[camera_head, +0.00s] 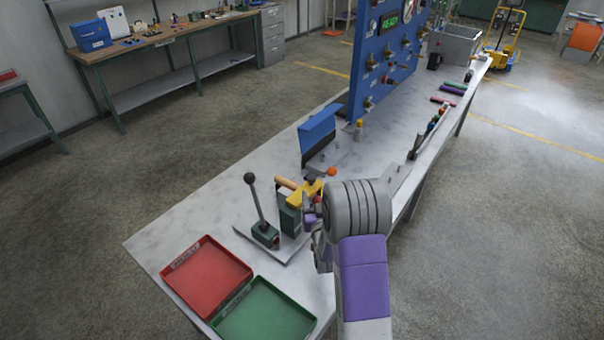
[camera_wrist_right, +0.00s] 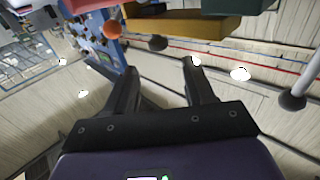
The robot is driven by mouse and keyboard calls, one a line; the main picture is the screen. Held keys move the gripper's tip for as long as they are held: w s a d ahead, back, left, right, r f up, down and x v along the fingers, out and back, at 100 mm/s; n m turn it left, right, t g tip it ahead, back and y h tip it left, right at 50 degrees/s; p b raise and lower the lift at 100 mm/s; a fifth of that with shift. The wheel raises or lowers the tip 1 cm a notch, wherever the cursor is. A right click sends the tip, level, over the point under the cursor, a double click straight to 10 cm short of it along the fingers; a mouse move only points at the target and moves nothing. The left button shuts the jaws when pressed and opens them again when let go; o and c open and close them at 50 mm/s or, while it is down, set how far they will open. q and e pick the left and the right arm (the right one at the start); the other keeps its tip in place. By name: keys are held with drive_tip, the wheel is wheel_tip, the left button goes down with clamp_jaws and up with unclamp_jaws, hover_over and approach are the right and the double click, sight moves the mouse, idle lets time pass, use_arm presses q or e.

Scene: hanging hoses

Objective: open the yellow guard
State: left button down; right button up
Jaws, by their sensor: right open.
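The yellow guard (camera_head: 297,195) sits on a green fixture (camera_head: 290,219) on the table, just left of my right wrist. In the right wrist view the yellow guard (camera_wrist_right: 180,27) spans the top, with a dark round knob (camera_wrist_right: 157,43) below it. My right gripper (camera_wrist_right: 159,70) is open and empty, its two dark fingers pointing toward the guard with the knob just beyond the gap between the tips. In the head view my wrist partly hides the gripper and the fixture's right side. My left gripper is not in view.
A black-knobbed lever (camera_head: 257,205) on a green base stands left of the fixture. An orange ball (camera_head: 331,171) and a blue panel piece (camera_head: 317,129) are behind. Red (camera_head: 207,272) and green (camera_head: 264,312) trays lie at the near end. A blue board (camera_head: 384,50) stands farther back.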

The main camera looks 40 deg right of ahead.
sight(312, 180)
drive_tip(key=shift+x, duration=3.35)
drive_tip(key=shift+c, duration=0.3)
clamp_jaws()
